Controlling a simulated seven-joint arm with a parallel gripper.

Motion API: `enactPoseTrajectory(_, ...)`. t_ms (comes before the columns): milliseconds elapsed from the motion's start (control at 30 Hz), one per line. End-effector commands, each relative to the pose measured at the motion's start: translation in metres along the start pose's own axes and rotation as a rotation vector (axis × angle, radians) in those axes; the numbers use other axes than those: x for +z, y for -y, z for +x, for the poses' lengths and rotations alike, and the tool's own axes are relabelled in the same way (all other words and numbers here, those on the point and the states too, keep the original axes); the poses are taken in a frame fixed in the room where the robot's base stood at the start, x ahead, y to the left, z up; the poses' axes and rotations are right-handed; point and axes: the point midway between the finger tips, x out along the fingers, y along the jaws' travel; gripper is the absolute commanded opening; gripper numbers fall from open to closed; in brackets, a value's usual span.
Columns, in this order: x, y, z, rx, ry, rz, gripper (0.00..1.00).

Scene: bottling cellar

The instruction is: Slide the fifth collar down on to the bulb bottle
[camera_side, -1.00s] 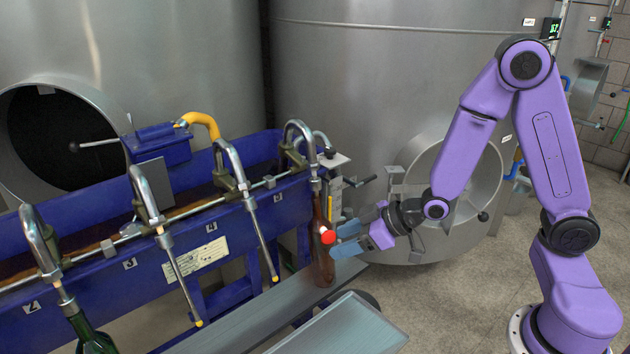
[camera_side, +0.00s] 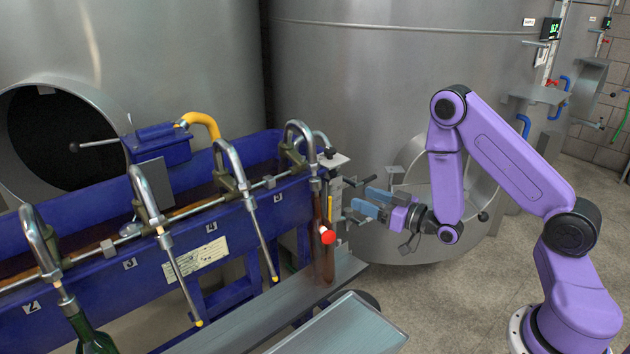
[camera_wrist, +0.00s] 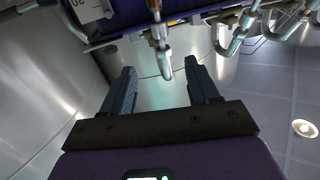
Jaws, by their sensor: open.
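The bulb bottle (camera_side: 325,264), brown and slim, stands upright under the rightmost filling spout, with a red ball-shaped part (camera_side: 328,236) at its side. The fifth collar (camera_side: 315,185) seems to be the small metal ring on that spout, above the bottle; whether it touches the neck I cannot tell. My gripper (camera_side: 366,203) is right of the spout, near the collar's height, its blue fingers apart and empty. In the wrist view my gripper (camera_wrist: 162,88) is open, with a metal spout end (camera_wrist: 164,62) beyond and between the fingertips. The bottle is not clear there.
The blue filler trough (camera_side: 215,225) carries several more bent spouts to the left. A green bottle (camera_side: 92,335) hangs at the leftmost one. A metal bracket (camera_side: 336,158) is close behind the fifth spout. A grey shelf (camera_side: 270,312) runs below. Open floor lies at right.

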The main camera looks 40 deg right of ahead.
Motion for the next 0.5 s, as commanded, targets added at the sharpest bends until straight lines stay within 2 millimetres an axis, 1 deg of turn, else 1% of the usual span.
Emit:
enactPoseTrajectory(33, -0.001, 0.001, 0.008, -0.001, -0.005, 0.0, 0.6)
enactPoseTrajectory(500, -0.001, 0.001, 0.094, -0.001, -0.003, 0.0, 0.6)
